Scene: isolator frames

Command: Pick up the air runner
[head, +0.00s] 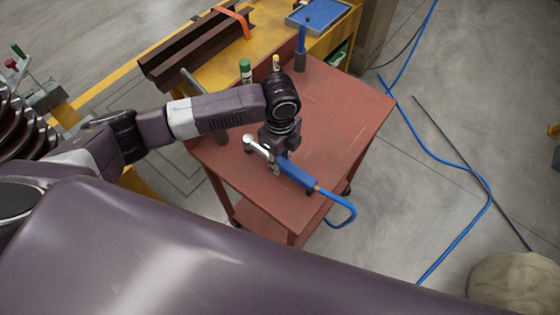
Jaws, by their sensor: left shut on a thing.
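The air runner (299,174) is a tool with a blue body, a silver head at its left end and a blue hose at its right end. It is over the front part of the red cart top (345,110). My left gripper (278,160) points down and is shut on the air runner near its silver head. The fingers are partly hidden by the wrist above them. I cannot tell whether the tool touches the cart top or is slightly above it. My right gripper is not in view.
A green-capped marker (245,71) and a blue-handled tool in a dark holder (301,50) stand toward the cart's back. Behind is a yellow bench with dark steel beams (200,50) and a blue tray (320,17). A blue hose (455,240) runs along the floor at right.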

